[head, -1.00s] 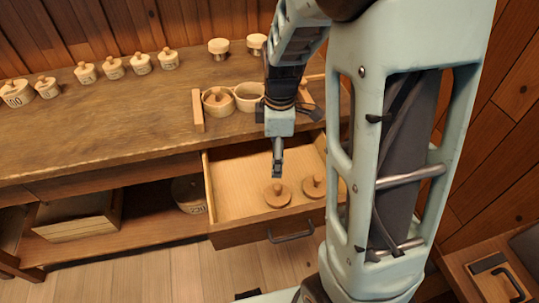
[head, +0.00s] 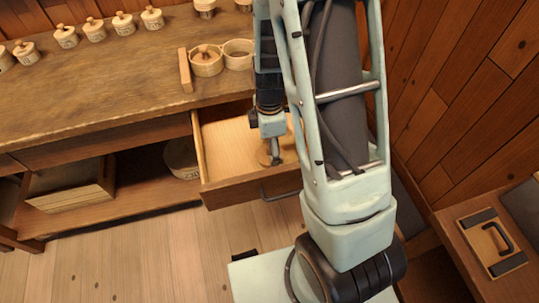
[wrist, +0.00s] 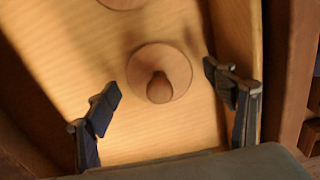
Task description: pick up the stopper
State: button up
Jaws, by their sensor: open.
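The stopper is a round, flat wooden disc with a turned knob. One such stopper (wrist: 160,76) lies on the floor of the open drawer (head: 222,145), and in the head view it is partly hidden behind my gripper (head: 275,158). In the wrist view the open fingers stand on either side of this stopper, apart from it, with its knob roughly between the tips. A second disc of the same kind (wrist: 122,3) is cut off at the top edge of the wrist view and is hidden by my arm in the head view.
The workbench (head: 90,95) above holds several small lidded pots (head: 95,29), two round wooden cups and an upright block (head: 185,70). A case with a handle (head: 492,245) lies at the right.

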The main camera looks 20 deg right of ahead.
jog(key=shift+f, duration=0.5)
jog(key=c, duration=1.3)
jog(key=shift+o, duration=0.2)
jog(key=shift+r, duration=0.15)
